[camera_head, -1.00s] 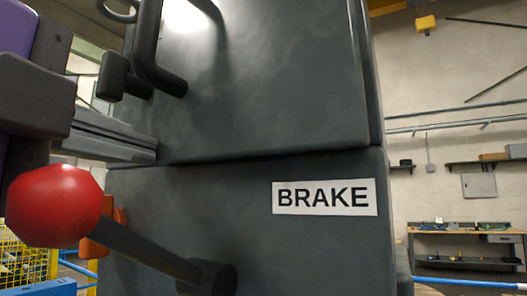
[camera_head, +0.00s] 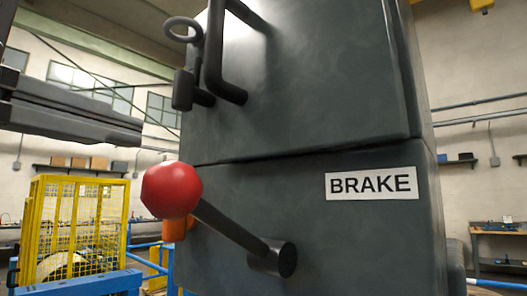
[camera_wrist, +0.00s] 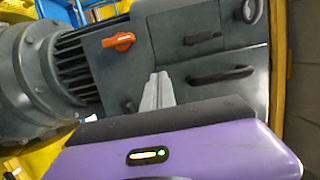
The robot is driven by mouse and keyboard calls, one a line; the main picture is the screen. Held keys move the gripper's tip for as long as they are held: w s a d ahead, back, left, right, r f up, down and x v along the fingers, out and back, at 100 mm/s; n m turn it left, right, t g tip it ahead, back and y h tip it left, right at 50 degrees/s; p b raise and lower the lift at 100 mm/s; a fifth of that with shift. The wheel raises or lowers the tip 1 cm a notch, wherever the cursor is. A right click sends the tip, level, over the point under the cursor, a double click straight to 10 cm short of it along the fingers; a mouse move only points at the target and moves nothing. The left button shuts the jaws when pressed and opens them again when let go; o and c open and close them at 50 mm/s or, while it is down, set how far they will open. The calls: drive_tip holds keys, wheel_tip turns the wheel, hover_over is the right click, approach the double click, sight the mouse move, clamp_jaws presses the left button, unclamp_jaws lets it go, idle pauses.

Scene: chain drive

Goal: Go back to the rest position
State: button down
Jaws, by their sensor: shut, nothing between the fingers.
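My gripper (camera_head: 138,131) shows at the left edge of the head view, its grey fingers pointing right. In the wrist view my gripper (camera_wrist: 158,80) has its two fingers together, with nothing seen between them. In the head view it is left of the dark grey cabinet (camera_head: 290,110) and above the red knob (camera_head: 172,190) of the brake lever (camera_head: 232,228). The fingers look apart from the knob and lever. The lever slopes up and left from its hub. A white BRAKE label (camera_head: 372,184) is on the cabinet front.
A pipe handle (camera_head: 222,60) and a ring (camera_head: 183,29) stick out from the upper cabinet. A yellow mesh cage (camera_head: 75,225) stands at left behind. In the wrist view are an orange handle (camera_wrist: 119,41) and a grey motor (camera_wrist: 35,75). A workbench (camera_head: 500,240) is far right.

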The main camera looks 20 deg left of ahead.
drive_tip(key=shift+s+a+b, duration=0.15)
drive_tip(key=shift+s+a, duration=0.1)
drive_tip(key=shift+s, duration=0.45)
drive_tip(key=shift+s+a+b, duration=0.1)
drive_tip(key=shift+s+a, duration=0.2)
drive_tip(key=shift+s, duration=0.35)
drive_tip(key=shift+s+a+b, duration=0.15)
drive_tip(key=shift+s+a, duration=0.1)
drive_tip(key=shift+s, duration=0.45)
